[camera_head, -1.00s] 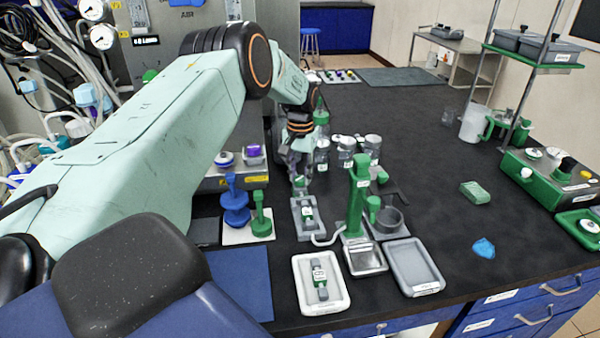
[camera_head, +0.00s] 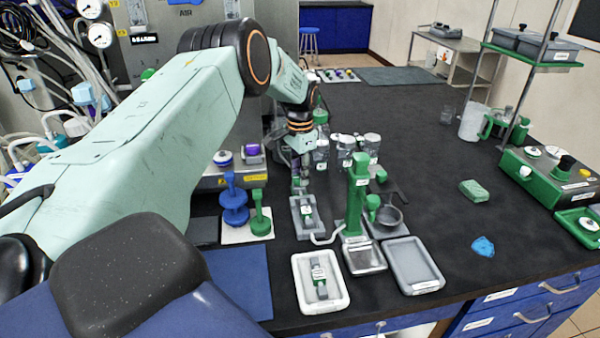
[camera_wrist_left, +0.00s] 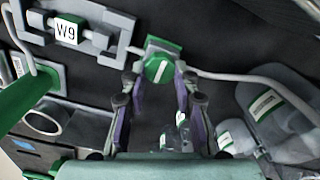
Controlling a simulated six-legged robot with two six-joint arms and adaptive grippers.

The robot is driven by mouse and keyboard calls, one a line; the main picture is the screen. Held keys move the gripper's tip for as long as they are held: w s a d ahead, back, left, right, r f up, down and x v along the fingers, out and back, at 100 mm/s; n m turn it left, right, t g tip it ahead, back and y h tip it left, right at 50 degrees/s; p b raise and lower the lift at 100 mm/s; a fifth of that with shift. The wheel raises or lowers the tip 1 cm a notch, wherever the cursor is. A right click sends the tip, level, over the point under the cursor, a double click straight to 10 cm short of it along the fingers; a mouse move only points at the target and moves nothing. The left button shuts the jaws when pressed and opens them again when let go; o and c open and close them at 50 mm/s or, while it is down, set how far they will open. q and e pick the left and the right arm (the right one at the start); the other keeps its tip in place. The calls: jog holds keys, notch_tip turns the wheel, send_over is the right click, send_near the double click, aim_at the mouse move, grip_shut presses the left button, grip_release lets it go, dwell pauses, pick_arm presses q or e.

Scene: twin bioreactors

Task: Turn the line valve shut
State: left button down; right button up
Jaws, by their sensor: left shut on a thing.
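The line valve (camera_wrist_left: 160,68) is a green block with a round green knob, set in a pale tube. A white mark on the knob slants across the tube's direction in the left wrist view. My left gripper (camera_wrist_left: 158,82) has its two fingers on either side of the knob, shut on it. In the head view, my left gripper (camera_head: 301,168) points down behind the grey W9 holder, and its fingers mostly hide the valve. My right gripper is not in view.
The grey W9 holder (camera_wrist_left: 97,38) is close beside the valve. Clear bottles (camera_wrist_left: 280,110) stand on its other side. A green stand (camera_head: 356,195) rises to the right, with trays (camera_head: 412,266) in front.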

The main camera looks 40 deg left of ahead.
pick_arm(q)
jog(key=shift+w+r, duration=0.2)
jog(key=shift+r, duration=0.05)
jog(key=c, duration=1.4)
grip_release()
jog(key=o, duration=0.4)
jog(key=shift+s+f, duration=0.15)
notch_tip(320, 180, up, 12)
